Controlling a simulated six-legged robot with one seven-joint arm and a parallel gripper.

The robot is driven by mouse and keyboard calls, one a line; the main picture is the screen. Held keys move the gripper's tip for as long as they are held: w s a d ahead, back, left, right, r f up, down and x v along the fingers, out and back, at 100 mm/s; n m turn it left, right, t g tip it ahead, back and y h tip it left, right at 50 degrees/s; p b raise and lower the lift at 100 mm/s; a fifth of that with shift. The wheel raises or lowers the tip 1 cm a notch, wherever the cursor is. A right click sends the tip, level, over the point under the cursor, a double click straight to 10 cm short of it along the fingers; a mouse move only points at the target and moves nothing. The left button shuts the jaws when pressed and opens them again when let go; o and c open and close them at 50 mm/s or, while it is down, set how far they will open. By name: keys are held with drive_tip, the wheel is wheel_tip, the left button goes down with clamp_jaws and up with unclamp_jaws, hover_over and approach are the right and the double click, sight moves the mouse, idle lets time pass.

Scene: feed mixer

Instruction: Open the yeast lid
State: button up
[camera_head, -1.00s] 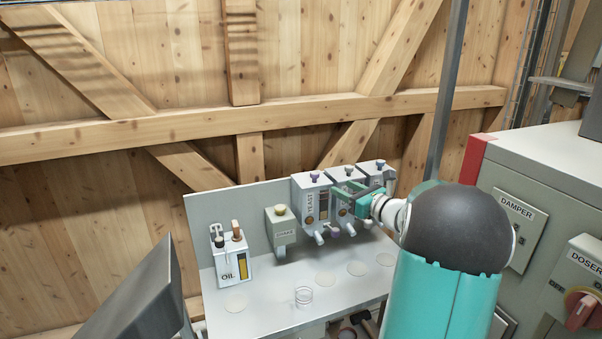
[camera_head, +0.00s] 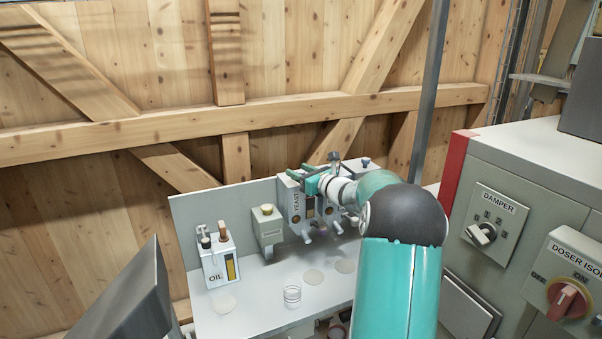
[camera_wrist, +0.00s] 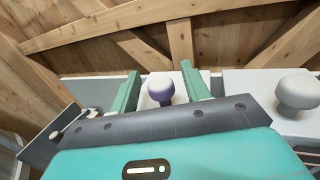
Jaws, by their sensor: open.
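The yeast dispenser (camera_head: 296,205) is a white-grey box with a vertical YEAST label, at the back of the white shelf. Its lid has a purple knob (camera_wrist: 160,89), clear in the wrist view and hidden behind my gripper in the head view. My gripper (camera_wrist: 160,82) is open, with one green finger on each side of the purple knob. I cannot tell whether the fingers touch it. In the head view my gripper (camera_head: 301,172) is over the top of the yeast dispenser.
A dispenser with a white knob (camera_wrist: 296,93) stands right of the yeast one. A box with a yellow knob (camera_head: 267,210) and the OIL container (camera_head: 220,263) stand to the left. A clear glass (camera_head: 292,294) stands on the shelf (camera_head: 255,313). The DAMPER cabinet (camera_head: 545,175) is at the right.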

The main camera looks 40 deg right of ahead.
clamp_jaws()
